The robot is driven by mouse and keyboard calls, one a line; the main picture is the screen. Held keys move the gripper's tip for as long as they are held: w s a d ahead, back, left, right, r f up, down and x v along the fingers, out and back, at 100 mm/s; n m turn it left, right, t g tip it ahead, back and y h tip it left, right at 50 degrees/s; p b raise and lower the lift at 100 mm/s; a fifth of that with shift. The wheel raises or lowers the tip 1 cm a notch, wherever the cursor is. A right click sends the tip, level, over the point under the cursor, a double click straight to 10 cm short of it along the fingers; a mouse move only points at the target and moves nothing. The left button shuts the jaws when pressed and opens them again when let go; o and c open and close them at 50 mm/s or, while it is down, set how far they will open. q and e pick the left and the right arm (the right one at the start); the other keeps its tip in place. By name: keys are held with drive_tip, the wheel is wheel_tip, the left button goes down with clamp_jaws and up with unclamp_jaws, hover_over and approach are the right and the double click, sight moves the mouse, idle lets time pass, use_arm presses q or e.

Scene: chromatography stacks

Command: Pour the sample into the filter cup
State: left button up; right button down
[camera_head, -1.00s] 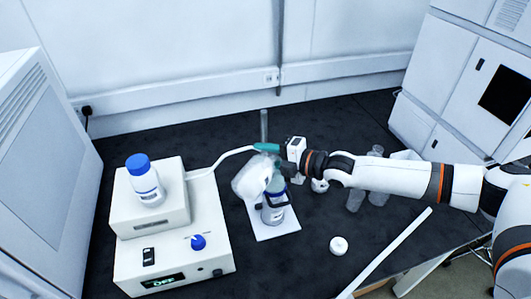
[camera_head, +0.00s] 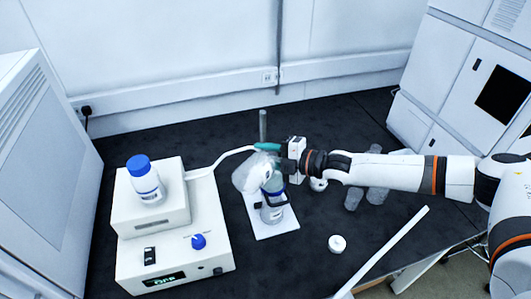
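The filter setup is a clear bottle (camera_head: 272,211) on a white base plate (camera_head: 286,227), joined by a teal connector (camera_head: 267,147) to a white tube. My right gripper (camera_head: 277,171) is at the top of this setup. A pale, translucent vessel (camera_head: 253,172) is tilted at the gripper's fingers, over the bottle's top. It overlaps the filter cup, so I cannot make out the cup or any liquid flow. The fingers look closed around the vessel, though they are partly hidden. My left gripper is not in view.
A white pump unit (camera_head: 219,247) with a blue knob stands at left, with a blue-capped bottle (camera_head: 146,181) on its upper box. Clear containers (camera_head: 355,198) stand behind and below my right arm. A round white cap (camera_head: 337,243) lies on the dark bench at front right.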

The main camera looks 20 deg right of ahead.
idle(0.3)
drive_tip(key=shift+w+m+p, duration=0.1)
drive_tip(key=shift+m+p, duration=0.25)
drive_tip(key=shift+m, duration=0.25)
drive_tip(key=shift+d, duration=0.1)
drive_tip(key=shift+w+m+p, duration=0.1)
drive_tip(key=shift+m+p, duration=0.2)
drive_tip(key=shift+m, duration=0.1)
drive_tip(key=shift+s+r+n, duration=0.1)
drive_tip(key=shift+s+n, duration=0.1)
drive_tip(key=shift+n, duration=0.7)
drive_tip(key=r+n, duration=0.1)
drive_tip(key=n, duration=0.1)
drive_tip(key=r+n, duration=0.1)
drive_tip(key=shift+s+a+r+t+h, duration=0.25)
drive_tip(key=shift+a+r+t+h, duration=0.05)
drive_tip(key=shift+r+t+h, duration=0.1)
drive_tip(key=shift+f, duration=0.1)
drive_tip(key=shift+w, duration=0.1)
